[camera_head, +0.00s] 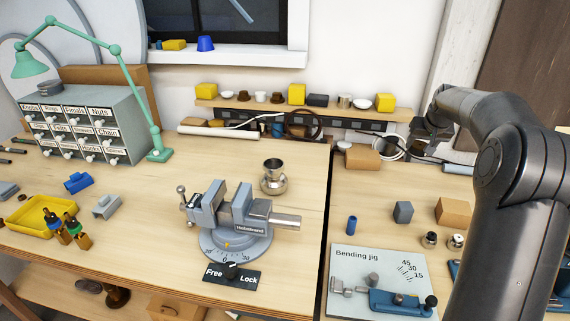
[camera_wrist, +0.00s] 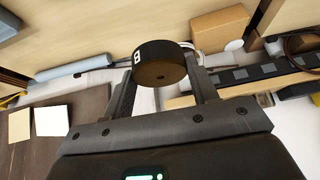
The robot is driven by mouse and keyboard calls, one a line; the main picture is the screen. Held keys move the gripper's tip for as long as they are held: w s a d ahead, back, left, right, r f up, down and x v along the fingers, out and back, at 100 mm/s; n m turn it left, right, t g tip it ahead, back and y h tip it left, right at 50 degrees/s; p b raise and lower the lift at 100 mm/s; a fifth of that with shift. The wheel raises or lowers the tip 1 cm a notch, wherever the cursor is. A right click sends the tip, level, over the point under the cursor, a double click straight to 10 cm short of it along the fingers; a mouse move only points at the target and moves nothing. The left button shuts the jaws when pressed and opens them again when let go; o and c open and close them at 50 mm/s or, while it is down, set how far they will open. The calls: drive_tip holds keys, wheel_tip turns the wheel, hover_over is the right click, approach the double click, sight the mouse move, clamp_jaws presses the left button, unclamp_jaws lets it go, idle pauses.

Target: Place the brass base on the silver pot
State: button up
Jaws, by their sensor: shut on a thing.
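My gripper (camera_head: 430,132) is at the right in the head view, raised in front of the back wall. In the wrist view, my gripper's two fingers (camera_wrist: 160,72) are closed on a round dark piece (camera_wrist: 160,74) with a brownish face and a white mark on its rim. I cannot tell whether this piece is the brass base. A silver pot-like piece (camera_head: 273,180) with a dark open top stands upright on the left bench, behind the vise. My gripper is well to the right of it and apart from it. No other clear brass base shows.
A grey vise (camera_head: 240,218) stands in front of the silver piece. A loaded shelf (camera_head: 300,108) runs along the wall. A bending jig (camera_head: 380,280) and small blocks (camera_head: 403,212) occupy the right bench. A green lamp (camera_head: 125,75) stands left. Bench left of the silver piece is clear.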

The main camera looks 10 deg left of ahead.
drive_tip(key=s+a+r+n+g+y, duration=0.15)
drive_tip(key=s+a+r+n, duration=0.3)
drive_tip(key=a, duration=1.15)
drive_tip(key=s+a+r+n+t+y, duration=0.1)
drive_tip(key=s+a+r+n+y, duration=0.3)
drive_tip(key=a, duration=1.2)
drive_tip(key=m+h, duration=0.1)
drive_tip(key=h, duration=0.1)
approach(271, 163)
wheel_tip(271, 163, up, 2)
drive_tip(key=w, duration=0.2)
drive_tip(key=shift+w+a+f+g, duration=0.1)
drive_tip(key=shift+a+g, duration=0.05)
drive_tip(key=shift+a, duration=0.2)
drive_tip(key=shift+w+a+f+g, duration=0.1)
drive_tip(key=shift+a, duration=0.3)
drive_tip(key=shift+f, duration=1.9)
drive_tip(key=shift+f, duration=0.65)
drive_tip(key=o, duration=1.2)
drive_tip(key=shift+s, duration=0.1)
